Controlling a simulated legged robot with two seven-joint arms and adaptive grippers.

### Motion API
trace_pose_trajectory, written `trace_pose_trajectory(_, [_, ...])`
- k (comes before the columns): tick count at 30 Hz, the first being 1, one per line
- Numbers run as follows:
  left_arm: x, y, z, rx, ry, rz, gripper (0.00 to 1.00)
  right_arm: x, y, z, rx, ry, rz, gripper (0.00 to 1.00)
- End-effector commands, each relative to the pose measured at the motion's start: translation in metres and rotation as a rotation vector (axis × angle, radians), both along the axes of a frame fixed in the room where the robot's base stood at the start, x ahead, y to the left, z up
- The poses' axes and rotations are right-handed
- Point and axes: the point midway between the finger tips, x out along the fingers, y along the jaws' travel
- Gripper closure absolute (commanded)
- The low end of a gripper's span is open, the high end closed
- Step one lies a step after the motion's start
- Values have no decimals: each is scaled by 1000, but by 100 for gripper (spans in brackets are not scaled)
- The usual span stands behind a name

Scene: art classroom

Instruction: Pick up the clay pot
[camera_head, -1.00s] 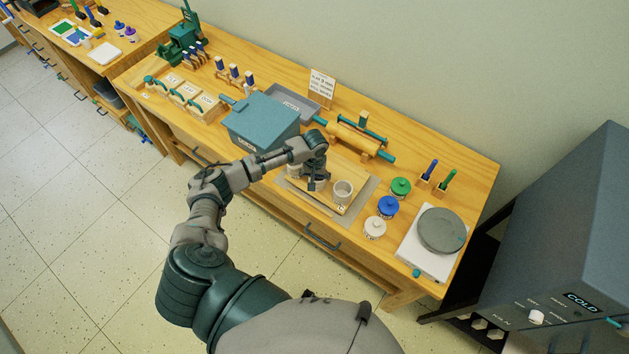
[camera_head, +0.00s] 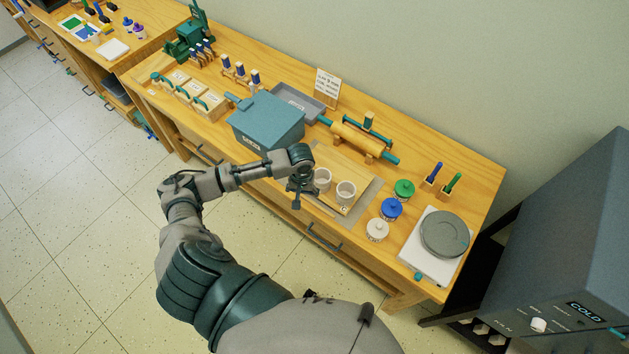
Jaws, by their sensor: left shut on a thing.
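Two pale clay pots stand side by side on a wooden board (camera_head: 366,184) on the workbench, one nearer the middle (camera_head: 322,180) and one to its right (camera_head: 346,192). My left gripper (camera_head: 299,197) is at the left end of the board, left of these two pots, with its fingers pointing down. It is shut on a clay pot, which the hand and wrist hide almost wholly. I cannot tell whether that pot is clear of the board. My right gripper is not in view.
A blue-grey box (camera_head: 266,122) stands behind my left forearm. A rolling pin (camera_head: 358,138) lies on a stand at the back. Green (camera_head: 404,189), blue (camera_head: 391,209) and white (camera_head: 377,230) jars stand right of the board, then a turntable (camera_head: 444,234). A grey kiln-like cabinet (camera_head: 575,250) is far right.

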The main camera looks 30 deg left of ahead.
Motion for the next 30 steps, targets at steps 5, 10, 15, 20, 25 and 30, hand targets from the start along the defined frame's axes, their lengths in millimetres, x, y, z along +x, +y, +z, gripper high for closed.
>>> trace_pose_trajectory(5, [-41,5,3,1,2,-1,100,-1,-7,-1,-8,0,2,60])
trace_pose_trajectory(10, [-61,6,5,1,1,0,100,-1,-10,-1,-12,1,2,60])
trace_pose_trajectory(15, [-67,7,6,-1,0,1,100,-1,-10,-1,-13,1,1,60])
trace_pose_trajectory(20, [-66,6,7,-1,-1,1,100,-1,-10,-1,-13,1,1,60])
trace_pose_trajectory(25, [-66,6,7,-1,-1,1,31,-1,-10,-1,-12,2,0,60])
trace_pose_trajectory(30, [-66,6,7,-1,-1,1,20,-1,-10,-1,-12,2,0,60])
